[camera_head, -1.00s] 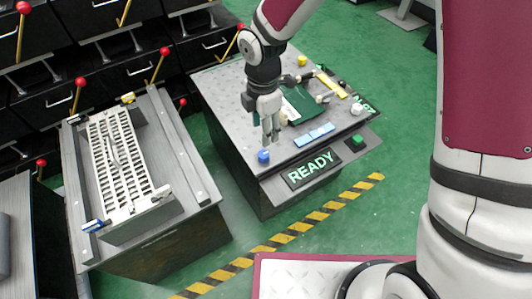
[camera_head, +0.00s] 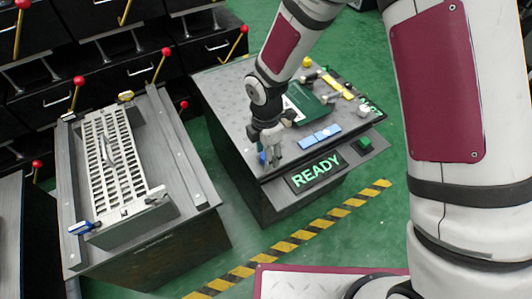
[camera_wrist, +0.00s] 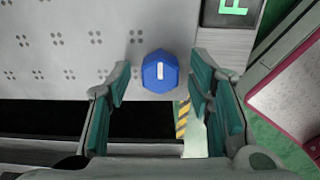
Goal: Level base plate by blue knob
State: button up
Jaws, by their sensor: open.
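The blue knob (camera_wrist: 160,72) sits near the front left corner of the grey perforated base plate (camera_wrist: 60,50). It has a white line on top, which stands roughly upright in the wrist view. In the head view the knob (camera_head: 263,157) is partly hidden by my gripper (camera_head: 271,158). My gripper is open and points down at the front edge of the plate. In the wrist view the teal-padded fingers (camera_wrist: 163,95) stand on either side of the knob with gaps, and the knob lies between and slightly beyond the tips. I cannot tell the height left between fingers and knob.
A lit READY panel (camera_head: 317,171) and a green button (camera_head: 364,144) are on the front edge. Light blue blocks (camera_head: 320,136), a white knob (camera_head: 363,110) and a yellow knob (camera_head: 307,62) are on the plate. A second bench (camera_head: 185,160) stands left.

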grip_shut()
jog(key=shift+m, duration=0.3)
jog(key=m, duration=0.4)
jog(key=shift+m+p, duration=0.3)
jog(key=shift+p, duration=0.05)
jog(key=m, duration=0.4)
jog(key=shift+m, duration=0.3)
jog(key=m+p, duration=0.1)
jog(key=m, duration=0.4)
jog(key=m+p, duration=0.1)
jog(key=m, duration=0.3)
jog(key=shift+m, duration=0.6)
